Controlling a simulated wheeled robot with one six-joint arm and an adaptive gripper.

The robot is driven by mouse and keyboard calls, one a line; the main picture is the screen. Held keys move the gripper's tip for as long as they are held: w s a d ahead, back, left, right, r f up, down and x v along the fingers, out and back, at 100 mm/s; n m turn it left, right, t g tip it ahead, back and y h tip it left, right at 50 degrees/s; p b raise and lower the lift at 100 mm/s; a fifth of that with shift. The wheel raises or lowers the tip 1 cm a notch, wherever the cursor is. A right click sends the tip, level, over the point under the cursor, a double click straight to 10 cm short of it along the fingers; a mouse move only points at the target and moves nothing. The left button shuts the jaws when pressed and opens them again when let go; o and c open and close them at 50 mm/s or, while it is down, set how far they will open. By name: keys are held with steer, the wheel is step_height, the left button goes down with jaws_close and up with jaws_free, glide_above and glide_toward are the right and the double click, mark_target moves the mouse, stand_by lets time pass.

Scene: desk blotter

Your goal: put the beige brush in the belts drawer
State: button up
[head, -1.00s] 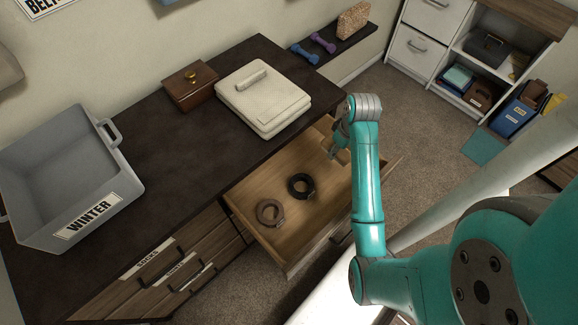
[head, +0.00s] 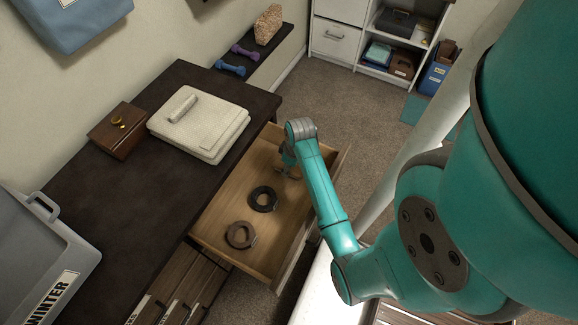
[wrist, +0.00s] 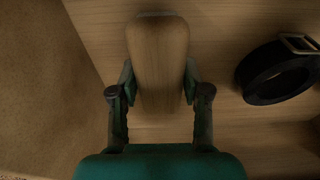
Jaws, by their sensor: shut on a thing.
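The beige brush (wrist: 158,62), with a smooth wood-toned back, is between the fingers of my gripper (wrist: 159,84) in the wrist view. My gripper is shut on it. The open belts drawer (head: 219,208) holds a coiled black belt (head: 262,198) and a coiled brown belt (head: 240,235). In the head view my gripper (head: 290,171) is low inside the far end of the drawer, where the arm mostly hides the brush. In the wrist view the black belt (wrist: 262,78) lies to the right of the brush, apart from it. I cannot tell whether the brush touches the drawer floor.
The dark desktop (head: 110,215) carries a folded cream cloth stack (head: 205,140) with a small roll on it, a wooden box (head: 118,130) and a grey WINTER bin (head: 35,260). Dumbbells (head: 230,69) lie on a shelf behind. The drawer's wall (wrist: 45,80) is close on the left.

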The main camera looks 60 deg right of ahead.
steer(key=shift+f, duration=0.2)
steer(key=o, duration=1.2)
step_height(320, 180, up, 12)
steer(key=s, duration=0.1)
steer(key=shift+s, duration=0.4)
steer(key=shift+a, duration=0.1)
